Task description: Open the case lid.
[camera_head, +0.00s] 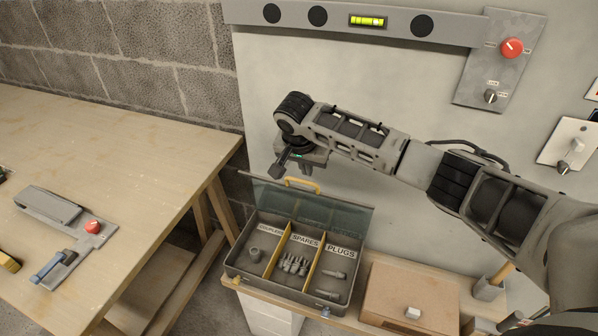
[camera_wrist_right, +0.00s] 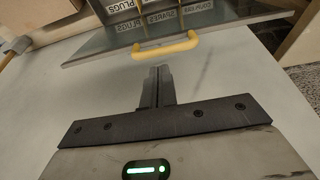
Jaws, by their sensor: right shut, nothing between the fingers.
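The case (camera_head: 285,290) stands on a low wooden bench with its compartments exposed. Its see-through dark lid (camera_head: 335,212) is raised along the back edge, roughly upright. A yellow handle (camera_head: 301,184) sits on the lid's upper edge. My right gripper (camera_head: 308,169) is just above the handle, shut and empty. In the right wrist view, its closed fingertips (camera_wrist_right: 160,72) point at the yellow handle (camera_wrist_right: 166,48) with a small gap between. The compartments are labelled, with SPARES and PLUGS readable, and hold grey fittings. My left gripper is not in view.
A wooden box (camera_head: 410,295) stands right of the case.

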